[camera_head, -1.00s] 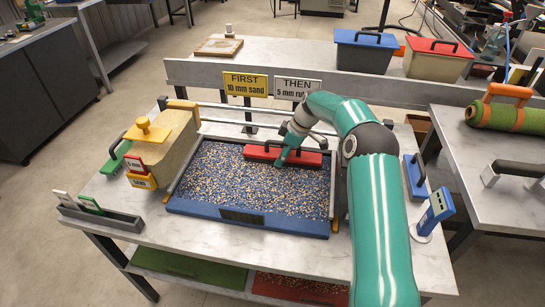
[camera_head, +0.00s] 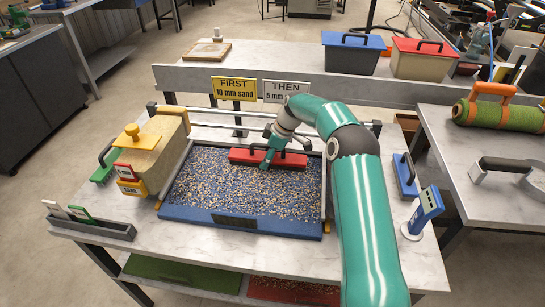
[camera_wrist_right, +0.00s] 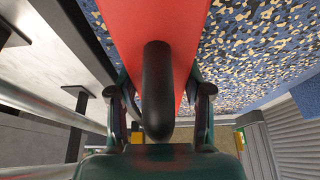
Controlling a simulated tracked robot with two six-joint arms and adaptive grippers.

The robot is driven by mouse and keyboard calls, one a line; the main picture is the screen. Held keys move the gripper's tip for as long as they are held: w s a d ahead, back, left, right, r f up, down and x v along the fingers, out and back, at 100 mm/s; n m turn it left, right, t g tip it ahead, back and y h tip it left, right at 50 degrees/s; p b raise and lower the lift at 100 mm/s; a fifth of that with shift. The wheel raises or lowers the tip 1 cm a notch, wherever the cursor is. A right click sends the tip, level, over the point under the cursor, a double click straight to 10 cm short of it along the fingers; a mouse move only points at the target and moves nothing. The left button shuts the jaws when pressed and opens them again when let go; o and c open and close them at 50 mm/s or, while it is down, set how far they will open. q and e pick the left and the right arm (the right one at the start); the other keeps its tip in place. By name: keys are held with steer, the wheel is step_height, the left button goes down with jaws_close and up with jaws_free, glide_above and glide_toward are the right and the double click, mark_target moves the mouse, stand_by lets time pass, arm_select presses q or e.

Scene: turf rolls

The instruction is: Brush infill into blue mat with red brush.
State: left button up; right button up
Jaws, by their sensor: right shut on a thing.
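The blue mat (camera_head: 240,223) lies on the table, its surface covered with tan and dark speckled infill (camera_head: 235,190). The red brush (camera_head: 240,156) lies across the far side of the mat, touching or just over the infill. My right gripper (camera_head: 267,162) comes down from above at the brush's black handle. In the right wrist view, the gripper's fingers (camera_wrist_right: 158,100) close around the black handle (camera_wrist_right: 157,75), with the red brush body (camera_wrist_right: 155,20) beyond it. The bristles are hidden. My left gripper is not in view.
A sand box (camera_head: 150,150) with a yellow knob and a green brush (camera_head: 104,168) stand left of the mat. A blue brush (camera_head: 405,176) and blue gauge (camera_head: 424,211) stand right, near my arm. Signs (camera_head: 234,89) and a metal rail stand behind.

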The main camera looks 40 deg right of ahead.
mark_target(277, 156)
stand_by(0.3)
steer(key=shift+s+d+b, duration=0.35)
steer(key=shift+b, duration=0.05)
steer(key=shift+s+d+b, duration=0.4)
steer(key=shift+s+d, duration=0.3)
steer(key=shift+s, duration=0.15)
steer(key=shift+r, duration=0.15)
steer(key=shift+r+p, duration=2.5)
steer(key=shift+r, duration=0.9)
steer(key=shift+a, duration=0.15)
